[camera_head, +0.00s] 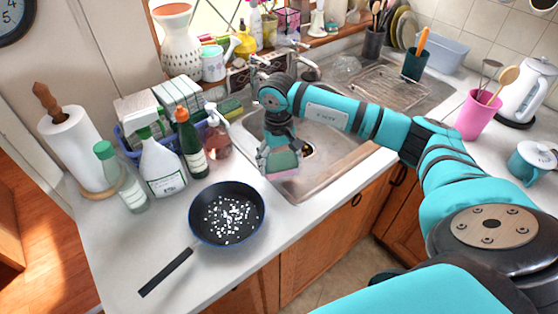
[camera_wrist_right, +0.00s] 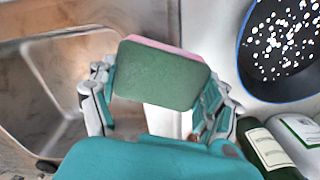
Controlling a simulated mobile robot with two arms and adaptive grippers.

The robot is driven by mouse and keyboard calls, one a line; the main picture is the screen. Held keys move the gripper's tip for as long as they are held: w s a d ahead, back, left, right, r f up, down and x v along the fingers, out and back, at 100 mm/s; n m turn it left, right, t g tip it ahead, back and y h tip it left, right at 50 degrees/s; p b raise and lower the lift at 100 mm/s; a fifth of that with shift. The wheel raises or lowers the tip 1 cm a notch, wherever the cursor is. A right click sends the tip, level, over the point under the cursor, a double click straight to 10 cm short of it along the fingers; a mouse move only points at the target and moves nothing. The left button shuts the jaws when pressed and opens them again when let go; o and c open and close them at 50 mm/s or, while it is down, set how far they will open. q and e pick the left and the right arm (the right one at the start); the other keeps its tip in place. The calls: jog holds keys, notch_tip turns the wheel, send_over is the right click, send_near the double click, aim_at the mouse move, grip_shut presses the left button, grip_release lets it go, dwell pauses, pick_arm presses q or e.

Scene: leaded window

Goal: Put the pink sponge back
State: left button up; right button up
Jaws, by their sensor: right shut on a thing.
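My right gripper (camera_head: 279,160) is shut on the pink sponge (camera_head: 284,173), which has a pink layer and a green scouring side. It holds the sponge above the front left edge of the sink (camera_head: 318,174), by the counter rim. In the right wrist view the sponge (camera_wrist_right: 160,75) sits between the two fingers with its green face toward the camera, and a thin pink edge shows along its top. Another sponge (camera_head: 231,106), yellow and green, lies behind the bottles at the left of the sink. My left gripper is not in view.
A black pan (camera_head: 227,213) with white bits stands on the front counter. Left of the sink stand a white spray bottle (camera_head: 161,165), a green bottle (camera_head: 191,146), a reddish bottle (camera_head: 218,137) and a blue basket (camera_head: 130,147). The tap (camera_head: 303,62) is behind the sink.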

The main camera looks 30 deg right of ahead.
aim_at(279, 158)
jog(key=shift+w+d+f, duration=0.15)
jog(key=shift+w+d, duration=0.1)
jog(key=shift+w, duration=0.25)
notch_tip(279, 158, down, 3)
jog(key=shift+r+p, duration=0.2)
jog(key=shift+p, duration=0.85)
jog(key=shift+f, duration=0.4)
jog(key=shift+f, duration=0.1)
jog(key=o, duration=0.6)
jog(key=shift+f, duration=0.1)
jog(key=shift+c, duration=0.2)
jog(key=o, duration=0.4)
jog(key=shift+c, duration=0.2)
